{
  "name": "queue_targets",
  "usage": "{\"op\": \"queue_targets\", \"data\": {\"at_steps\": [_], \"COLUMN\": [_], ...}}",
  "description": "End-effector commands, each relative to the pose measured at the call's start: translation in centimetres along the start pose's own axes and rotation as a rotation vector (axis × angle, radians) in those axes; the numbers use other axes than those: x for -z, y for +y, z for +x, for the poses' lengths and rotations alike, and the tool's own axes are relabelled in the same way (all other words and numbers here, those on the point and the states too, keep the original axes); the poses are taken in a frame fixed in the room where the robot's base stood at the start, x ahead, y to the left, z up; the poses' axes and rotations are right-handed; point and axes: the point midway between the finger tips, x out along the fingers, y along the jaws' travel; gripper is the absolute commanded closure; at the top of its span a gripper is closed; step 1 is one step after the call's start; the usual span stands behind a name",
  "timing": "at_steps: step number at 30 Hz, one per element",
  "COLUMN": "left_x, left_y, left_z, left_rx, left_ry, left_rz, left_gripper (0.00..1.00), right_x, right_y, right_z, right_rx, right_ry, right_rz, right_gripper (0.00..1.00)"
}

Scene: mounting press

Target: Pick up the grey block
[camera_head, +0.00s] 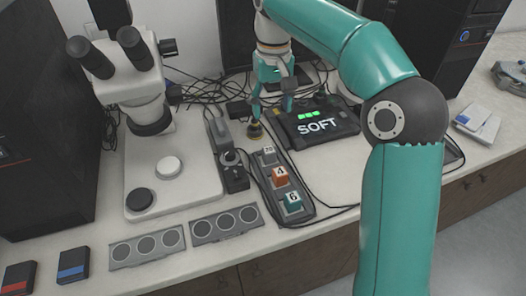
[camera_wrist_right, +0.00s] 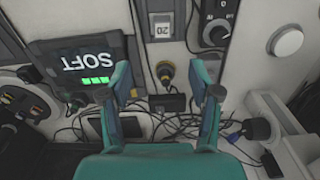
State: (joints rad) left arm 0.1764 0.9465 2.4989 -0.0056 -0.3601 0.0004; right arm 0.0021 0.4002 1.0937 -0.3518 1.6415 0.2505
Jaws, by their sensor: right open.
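The grey block (camera_head: 268,154), marked 20, sits at the far end of a dark grey tray (camera_head: 309,203). It also shows in the right wrist view (camera_wrist_right: 161,26), near the top, beyond my fingertips. My right gripper (camera_head: 271,106) is open and empty. It hangs above and behind the block, apart from it. In the right wrist view its two fingers (camera_wrist_right: 162,76) are wide apart, with a brass-coloured knob between them in the picture. My left gripper is not in view.
An orange block (camera_head: 280,176) marked 4 and a teal block (camera_head: 292,202) marked 6 share the tray. A SOFT display (camera_head: 317,122) lies right of it. A microscope (camera_head: 140,90) stands left. The brass-coloured knob (camera_head: 255,131) and loose cables lie behind the tray.

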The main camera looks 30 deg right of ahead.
Motion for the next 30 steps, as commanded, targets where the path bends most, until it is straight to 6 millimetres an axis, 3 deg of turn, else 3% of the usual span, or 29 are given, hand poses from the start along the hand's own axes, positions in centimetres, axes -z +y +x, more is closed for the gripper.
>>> {"op": "queue_targets", "data": {"at_steps": [6,12,22,30], "left_x": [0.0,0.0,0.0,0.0], "left_y": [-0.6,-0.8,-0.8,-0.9], "left_z": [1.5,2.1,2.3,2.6], "left_rx": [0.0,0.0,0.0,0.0], "left_ry": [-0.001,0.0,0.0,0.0], "left_rz": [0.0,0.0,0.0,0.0], "left_gripper": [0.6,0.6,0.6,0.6], "right_x": [0.2,0.3,0.3,0.5], "right_y": [-0.6,-0.8,-0.8,-0.7], "right_z": [5.1,8.7,11.0,14.7], "right_rx": [0.0,0.0,0.0,0.0], "right_ry": [-0.005,-0.004,-0.004,-0.003], "right_rz": [-0.013,-0.015,-0.016,-0.017], "right_gripper": [0.38,0.38,0.38,0.38]}}
